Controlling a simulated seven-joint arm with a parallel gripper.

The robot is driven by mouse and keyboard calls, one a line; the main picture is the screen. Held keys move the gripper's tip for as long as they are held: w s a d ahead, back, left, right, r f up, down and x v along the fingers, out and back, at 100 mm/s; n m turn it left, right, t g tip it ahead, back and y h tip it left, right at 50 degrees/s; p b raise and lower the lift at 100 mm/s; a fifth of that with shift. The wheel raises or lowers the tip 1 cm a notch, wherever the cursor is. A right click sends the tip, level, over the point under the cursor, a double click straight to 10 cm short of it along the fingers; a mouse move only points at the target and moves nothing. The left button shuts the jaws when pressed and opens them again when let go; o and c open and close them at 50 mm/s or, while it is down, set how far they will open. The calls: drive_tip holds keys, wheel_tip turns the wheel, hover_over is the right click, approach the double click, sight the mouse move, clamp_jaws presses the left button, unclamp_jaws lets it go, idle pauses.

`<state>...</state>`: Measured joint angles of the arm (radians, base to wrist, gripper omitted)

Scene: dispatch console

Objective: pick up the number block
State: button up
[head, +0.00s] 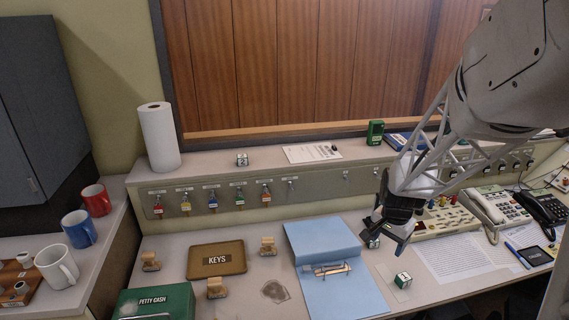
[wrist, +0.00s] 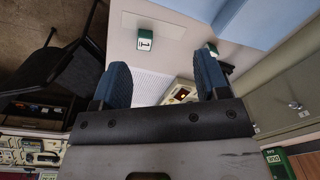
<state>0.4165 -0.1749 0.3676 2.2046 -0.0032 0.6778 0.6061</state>
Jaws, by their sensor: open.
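Three small white-and-green number blocks show in the head view. One block (head: 402,279) sits on a pale card on the desk, right of the blue binder; it also shows in the wrist view (wrist: 147,38), with a dark figure on its face. A second block (head: 373,242) is close to my gripper (head: 387,228), partly hidden by it; in the wrist view, a small green-and-white piece (wrist: 212,48) shows beside the right finger. A third block (head: 242,159) stands on the back ledge and seems to read 23. My gripper is open, above the desk, with nothing between its blue fingers (wrist: 164,82).
The blue binder (head: 340,285) lies left of my gripper. A keypad panel (head: 445,220), telephones (head: 497,208) and papers (head: 455,258) are to the right. A KEYS tray (head: 216,273), stamps (head: 268,246) and a petty cash box (head: 155,302) are farther left.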

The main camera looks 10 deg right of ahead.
sight(404, 277)
drive_tip(key=d+f+m, duration=0.1)
drive_tip(key=d+f, duration=0.2)
drive_tip(key=d+f+m, duration=0.2)
drive_tip(key=d+f, duration=0.2)
drive_tip(key=w+d+f+m, duration=0.1)
drive_tip(key=d+f, duration=0.3)
drive_tip(key=shift+f+g, duration=0.25)
drive_tip(key=shift+g, duration=0.15)
drive_tip(key=shift+a+f, duration=0.1)
drive_tip(key=shift+f, duration=1.2)
drive_tip(key=shift+f, duration=0.1)
drive_tip(key=shift+f, duration=2.5)
drive_tip(key=c, duration=1)
